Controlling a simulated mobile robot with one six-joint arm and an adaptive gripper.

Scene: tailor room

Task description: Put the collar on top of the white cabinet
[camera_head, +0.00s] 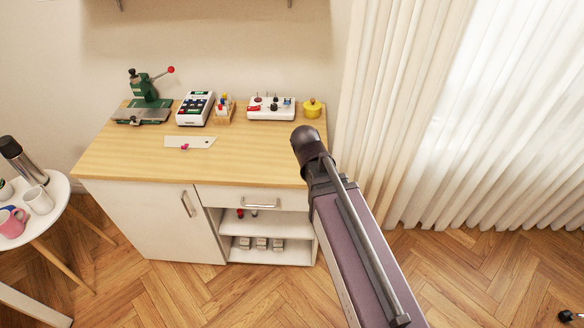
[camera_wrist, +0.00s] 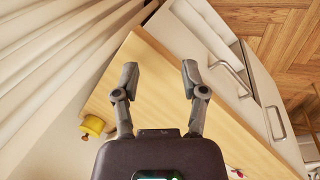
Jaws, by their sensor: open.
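The white cabinet (camera_head: 155,228) has a light wooden top (camera_head: 252,160), a door at left, and a drawer above open shelves at right. In the wrist view the same wooden top (camera_wrist: 160,105) lies below my gripper (camera_wrist: 159,78), whose two fingers are spread apart with nothing between them. In the head view my arm reaches over the right end of the cabinet and hides the fingers. I cannot make out a collar for certain in either view. A flat white piece (camera_head: 203,141) with a small pink thing at its edge lies on the top.
At the back of the top stand a green press (camera_head: 148,95), a white keypad device (camera_head: 195,107), a white control box (camera_head: 285,108) and a yellow pot (camera_head: 312,107). A round white table (camera_head: 52,198) with mugs and a flask stands at left. Curtains (camera_head: 400,110) hang at right.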

